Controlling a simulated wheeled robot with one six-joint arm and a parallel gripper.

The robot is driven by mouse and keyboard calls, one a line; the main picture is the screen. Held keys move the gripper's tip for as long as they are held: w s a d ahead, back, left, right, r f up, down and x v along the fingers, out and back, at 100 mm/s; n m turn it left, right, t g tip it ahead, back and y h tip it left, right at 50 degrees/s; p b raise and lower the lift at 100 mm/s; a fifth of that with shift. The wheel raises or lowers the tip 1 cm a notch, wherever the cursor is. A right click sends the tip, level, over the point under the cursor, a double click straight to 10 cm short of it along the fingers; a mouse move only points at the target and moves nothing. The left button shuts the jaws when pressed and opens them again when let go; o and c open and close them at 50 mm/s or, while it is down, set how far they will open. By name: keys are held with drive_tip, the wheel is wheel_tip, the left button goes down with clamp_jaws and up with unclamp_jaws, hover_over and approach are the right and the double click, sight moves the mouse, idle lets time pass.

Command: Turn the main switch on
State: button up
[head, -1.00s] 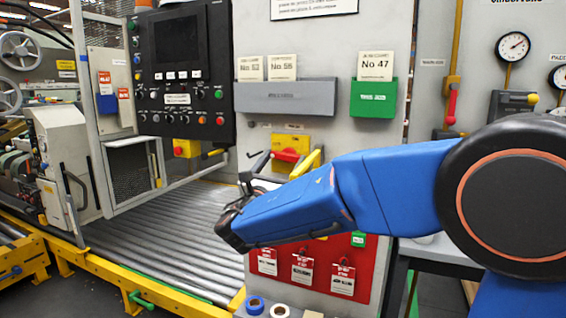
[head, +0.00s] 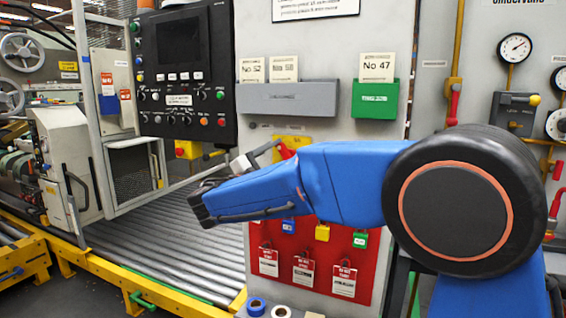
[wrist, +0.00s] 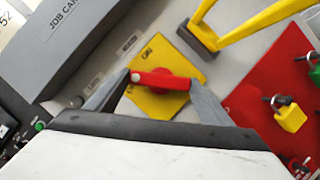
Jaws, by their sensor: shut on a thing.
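The main switch is a red rotary handle (wrist: 163,80) on a yellow square plate (wrist: 157,101) on the grey panel. In the wrist view the handle lies between my fingertips, with its white-dotted end at the left. A label reading ON shows at the plate's upper edge, off the line of the handle. My gripper (wrist: 160,77) is shut on the handle, one finger at each end. In the head view the yellow plate (head: 304,141) and the red handle (head: 287,152) are partly hidden behind my blue arm.
The grey job-card holder (head: 287,98) and the green holder (head: 375,99) are above the switch. A yellow bracket (wrist: 262,20) stands out close by in the wrist view. A red board (wrist: 285,100) with padlocks and tags is below. A roller conveyor (head: 160,245) lies left.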

drive_tip(key=shift+r+m+g+y, duration=0.15)
drive_tip(key=shift+m+g, duration=0.55)
drive_tip(key=shift+m, duration=1.1)
drive_tip(key=shift+r+m+g+y, duration=0.2)
drive_tip(key=shift+m+g, duration=0.5)
drive_tip(key=shift+m, duration=1.1)
drive_tip(key=shift+f, duration=0.15)
drive_tip(key=o, duration=1)
drive_tip(key=shift+o, duration=0.2)
drive_tip(key=v, duration=1.7)
drive_tip(key=shift+s, duration=0.25)
